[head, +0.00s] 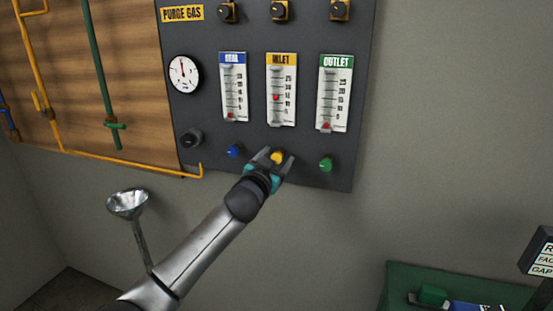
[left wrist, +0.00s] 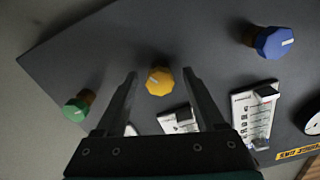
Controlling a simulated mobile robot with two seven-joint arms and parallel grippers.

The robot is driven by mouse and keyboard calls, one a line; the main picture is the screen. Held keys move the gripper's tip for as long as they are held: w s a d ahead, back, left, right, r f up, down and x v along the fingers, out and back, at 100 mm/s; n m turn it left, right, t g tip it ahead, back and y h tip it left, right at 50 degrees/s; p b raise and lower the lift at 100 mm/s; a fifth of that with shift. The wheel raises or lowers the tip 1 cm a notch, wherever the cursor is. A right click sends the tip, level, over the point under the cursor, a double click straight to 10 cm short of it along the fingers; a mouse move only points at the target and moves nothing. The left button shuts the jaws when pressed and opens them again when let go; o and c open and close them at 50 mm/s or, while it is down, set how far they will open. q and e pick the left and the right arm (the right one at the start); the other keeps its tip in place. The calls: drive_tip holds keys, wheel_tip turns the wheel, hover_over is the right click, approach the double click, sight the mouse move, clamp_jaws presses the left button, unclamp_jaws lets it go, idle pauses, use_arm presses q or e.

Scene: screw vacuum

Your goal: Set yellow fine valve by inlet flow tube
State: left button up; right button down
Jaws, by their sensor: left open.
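The yellow fine valve (head: 277,157) is a small faceted knob on the dark panel, below the inlet flow tube (head: 282,90). The inlet tube has a yellow label, and its red float sits about mid-scale. My left gripper (head: 270,156) is at the yellow knob. In the left wrist view the yellow valve (left wrist: 159,81) shows between the two open fingertips of the left gripper (left wrist: 160,75), with a gap on each side. My right gripper is not in view.
The blue knob (head: 234,151) and green knob (head: 326,164) flank the yellow one closely. The seal tube (head: 233,88) and outlet tube (head: 334,93) have low red floats. A round gauge (head: 183,74) and black knob (head: 191,138) are at the panel's left.

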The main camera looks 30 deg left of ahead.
use_arm(q)
clamp_jaws()
drive_tip(key=m+p, duration=0.2)
drive_tip(key=m, duration=0.1)
drive_tip(key=shift+r+p, duration=0.15)
drive_tip(key=shift+p, duration=0.2)
drive_tip(key=shift+f+m+p, duration=0.2)
drive_tip(key=shift+m+p, duration=0.2)
drive_tip(key=shift+m, duration=0.7)
unclamp_jaws()
drive_tip(key=shift+s+d, duration=0.1)
drive_tip(key=v, duration=1.5)
drive_tip(key=shift+p, duration=0.35)
